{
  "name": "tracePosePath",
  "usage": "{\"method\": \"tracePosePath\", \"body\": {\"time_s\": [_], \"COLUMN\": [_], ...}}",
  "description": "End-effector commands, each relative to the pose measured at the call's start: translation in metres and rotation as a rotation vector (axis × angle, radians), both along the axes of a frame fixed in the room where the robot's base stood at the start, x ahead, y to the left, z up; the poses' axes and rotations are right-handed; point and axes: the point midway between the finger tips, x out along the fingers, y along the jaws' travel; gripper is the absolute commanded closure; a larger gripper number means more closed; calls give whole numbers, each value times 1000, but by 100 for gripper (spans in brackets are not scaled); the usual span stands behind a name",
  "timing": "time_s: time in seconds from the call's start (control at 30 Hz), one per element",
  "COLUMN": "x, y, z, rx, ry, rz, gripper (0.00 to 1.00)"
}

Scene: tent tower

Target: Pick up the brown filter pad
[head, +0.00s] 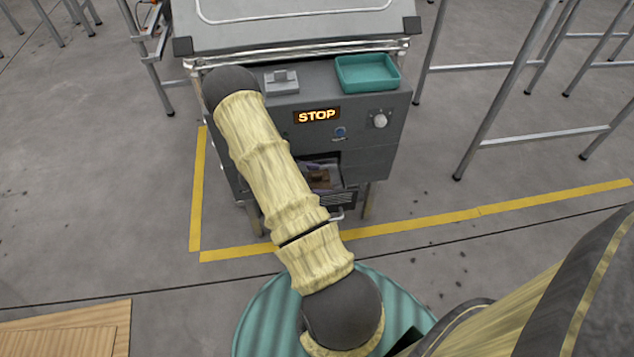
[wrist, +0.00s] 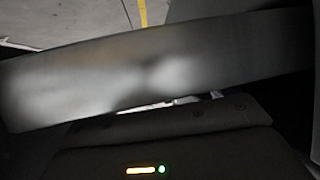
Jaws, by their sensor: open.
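A small brown thing, which looks like the brown filter pad (head: 319,176), lies in the open low compartment (head: 345,190) of the grey machine in the head view. My arm partly covers the left of that opening. The pad cannot be made out in the wrist view. My gripper is hidden in the head view, where my arm reaches up across the machine's left front. In the wrist view, the dark housing of my gripper (wrist: 165,145) fills the bottom, with small yellow and green lights. My gripper is open; nothing is seen between its jaws.
The grey machine (head: 375,160) has a lit STOP sign (head: 317,116), a knob (head: 380,120) and a teal tray (head: 368,73) on top. Metal-legged frames stand on both sides. Yellow tape (head: 430,220) marks the floor. A blurred grey band (wrist: 150,75) crosses the wrist view close up.

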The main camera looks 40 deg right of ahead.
Motion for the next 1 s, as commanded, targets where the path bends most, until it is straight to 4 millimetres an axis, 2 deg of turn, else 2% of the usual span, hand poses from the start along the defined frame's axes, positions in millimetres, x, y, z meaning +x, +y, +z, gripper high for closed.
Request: {"method": "tracePosePath", "body": {"time_s": [0.33, 0.5, 0.97, 1.0], "x": [0, 0, 0, -1], "y": [0, 0, 1, 1], "z": [0, 0, 2, 4], "rx": [0, 0, 1, 0], "ry": [0, 0, 0, 0], "rz": [0, 1, 1, 1], "gripper": [16, 47, 48, 52]}}
